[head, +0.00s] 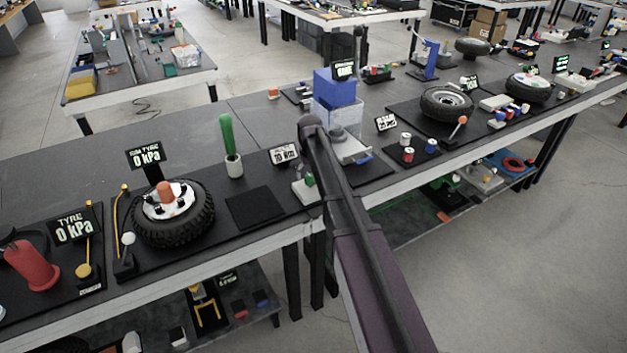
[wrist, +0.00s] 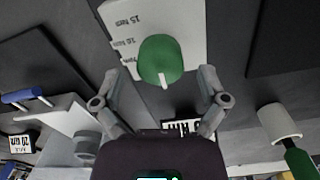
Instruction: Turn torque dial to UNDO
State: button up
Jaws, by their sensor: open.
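The torque dial (wrist: 160,58) is a green knob on a white plate (wrist: 192,22) in the wrist view. The plate carries printed marks reading about 15, 10 and 7 Nm along its left side; I cannot read UNDO. A white pointer mark on the knob faces the bottom of the picture. My gripper (wrist: 160,76) is open, its fingertips on either side of the knob with gaps; contact does not show. In the head view the dial (head: 310,180) is a small green spot on its white base (head: 303,192), partly behind my arm. My gripper is not clearly visible there.
A sign reading 10 Nm (head: 284,155) stands behind the dial. A green handle (head: 227,132) stands in a white holder (head: 234,166) to the left, beside a bare dark mat (head: 256,207).

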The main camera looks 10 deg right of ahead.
jog(key=shift+f, duration=0.45)
jog(key=shift+c, duration=0.2)
jog(key=c, duration=1.1)
jog(key=shift+d, duration=0.2)
